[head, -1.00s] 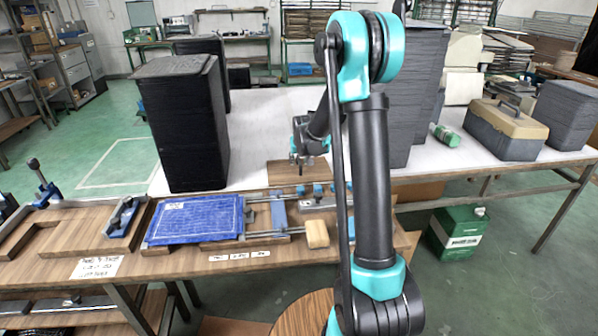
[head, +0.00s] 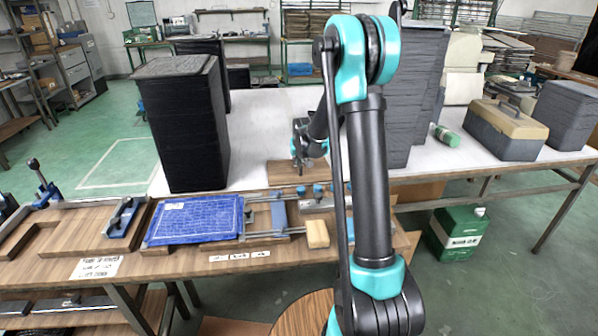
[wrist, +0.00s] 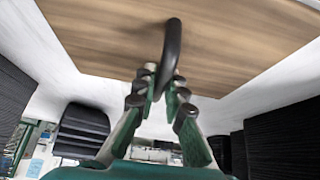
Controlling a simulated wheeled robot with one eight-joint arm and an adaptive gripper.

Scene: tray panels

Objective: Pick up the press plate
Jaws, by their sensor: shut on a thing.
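The press plate is a flat brown wooden board (head: 283,177) at the back table's near edge in the head view. In the wrist view its wood-grained face (wrist: 100,28) fills the top, with a black curved handle (wrist: 173,42) standing from it. My gripper (head: 300,170) is over the board in the head view. In the wrist view its green-padded fingers (wrist: 162,88) are closed around the handle's lower part. Whether the board is lifted off the white surface I cannot tell.
Tall dark stacks (head: 186,125) stand left of the plate, and another (head: 412,95) stands to its right behind my arm. In front are a blue sheet (head: 195,219), metal rails and a small wooden block (head: 317,234).

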